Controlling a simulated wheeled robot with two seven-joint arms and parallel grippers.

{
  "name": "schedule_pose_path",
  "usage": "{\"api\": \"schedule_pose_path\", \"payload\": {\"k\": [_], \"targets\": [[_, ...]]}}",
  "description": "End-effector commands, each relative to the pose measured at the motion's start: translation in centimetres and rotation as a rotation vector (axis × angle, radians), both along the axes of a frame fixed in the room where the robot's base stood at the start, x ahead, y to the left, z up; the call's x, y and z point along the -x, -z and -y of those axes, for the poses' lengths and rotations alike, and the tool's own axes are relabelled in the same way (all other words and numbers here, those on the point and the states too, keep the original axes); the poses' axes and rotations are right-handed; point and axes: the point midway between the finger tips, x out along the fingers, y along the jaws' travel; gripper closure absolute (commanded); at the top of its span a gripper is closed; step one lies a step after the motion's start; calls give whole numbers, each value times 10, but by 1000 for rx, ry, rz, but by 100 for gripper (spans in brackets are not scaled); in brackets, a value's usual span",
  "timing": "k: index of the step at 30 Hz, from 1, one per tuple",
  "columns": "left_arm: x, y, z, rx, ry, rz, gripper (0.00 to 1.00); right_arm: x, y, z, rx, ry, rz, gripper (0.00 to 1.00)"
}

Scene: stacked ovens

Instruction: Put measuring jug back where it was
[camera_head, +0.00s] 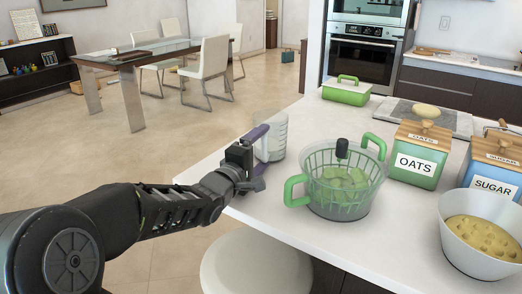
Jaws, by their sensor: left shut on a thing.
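The measuring jug (276,137) is a clear, greyish cup with faint markings. It is upright at the left edge of the white counter, left of the green-handled basket. My left gripper (257,157) comes in from the left and is shut on the jug's side nearest me, at its handle. The gripper hides part of that side. I cannot tell whether the jug's base touches the counter. My right gripper is not in view.
A clear bowl with a green-handled basket (318,198) stands just right of the jug. A stool (255,268) stands below the counter edge.

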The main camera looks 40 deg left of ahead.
Motion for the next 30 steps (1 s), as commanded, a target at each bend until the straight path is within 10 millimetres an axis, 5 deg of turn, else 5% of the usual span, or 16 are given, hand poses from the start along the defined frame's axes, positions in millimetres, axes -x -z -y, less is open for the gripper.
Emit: {"api": "schedule_pose_path", "payload": {"k": [2, 3, 6, 17, 30], "targets": [[0, 2, 0, 0, 1, 4, 86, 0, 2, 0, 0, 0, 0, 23], [0, 3, 0, 1, 0, 0, 12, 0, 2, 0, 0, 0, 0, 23], [0, 3, 0, 1, 0, 0, 4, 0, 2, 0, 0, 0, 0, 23], [2, -2, 0, -1, 0, 0, 4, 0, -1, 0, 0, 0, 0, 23], [78, -3, 9, -1, -2, 2, 4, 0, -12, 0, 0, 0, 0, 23]]}}
